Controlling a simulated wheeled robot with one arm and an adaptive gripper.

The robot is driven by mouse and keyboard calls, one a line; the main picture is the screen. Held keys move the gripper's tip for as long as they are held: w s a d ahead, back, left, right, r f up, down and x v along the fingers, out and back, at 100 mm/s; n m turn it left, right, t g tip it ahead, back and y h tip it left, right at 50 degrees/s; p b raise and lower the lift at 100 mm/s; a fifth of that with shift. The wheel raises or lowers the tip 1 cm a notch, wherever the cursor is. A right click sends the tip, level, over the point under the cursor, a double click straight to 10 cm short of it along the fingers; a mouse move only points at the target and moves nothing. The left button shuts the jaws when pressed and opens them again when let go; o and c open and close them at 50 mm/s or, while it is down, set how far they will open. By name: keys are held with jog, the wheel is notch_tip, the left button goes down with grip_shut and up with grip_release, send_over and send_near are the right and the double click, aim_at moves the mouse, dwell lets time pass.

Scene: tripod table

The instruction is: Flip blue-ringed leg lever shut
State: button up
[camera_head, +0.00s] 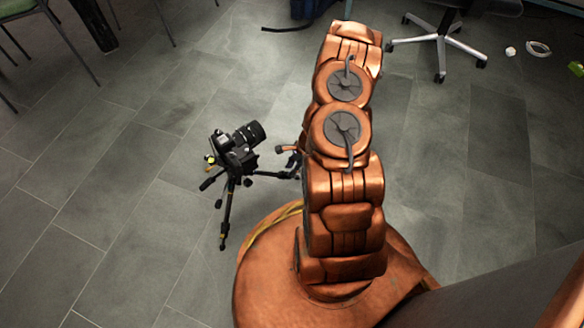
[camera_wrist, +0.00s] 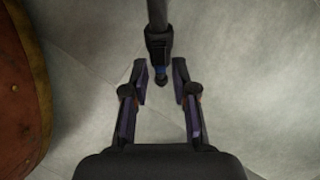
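A black tripod (camera_head: 228,208) stands on the floor left of my arm in the head view, with a black camera (camera_head: 240,142) on top. In the wrist view, a dark tripod leg (camera_wrist: 157,14) comes down from the top edge to a black lock block (camera_wrist: 158,44) with a small blue ring (camera_wrist: 160,70) at its lower end. My gripper (camera_wrist: 160,78) is open, with a fingertip on each side of the blue-ringed end and visible gaps between. The lever's own position is too small and dark to tell. My arm hides most of the gripper in the head view.
Grey tiled floor (camera_head: 110,215) is free left of the tripod. A wheeled chair base (camera_head: 440,42) stands at the top right and green chairs (camera_head: 50,22) at the top left. Small litter (camera_head: 538,48) lies at the far right.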

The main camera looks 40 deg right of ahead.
grip_shut()
jog(key=shift+o, duration=1.6)
grip_release()
jog(key=shift+r, duration=0.1)
jog(key=v, duration=1.1)
jog(key=shift+d+r, duration=0.2)
jog(key=shift+r, duration=0.15)
jog(key=shift+s, duration=0.1)
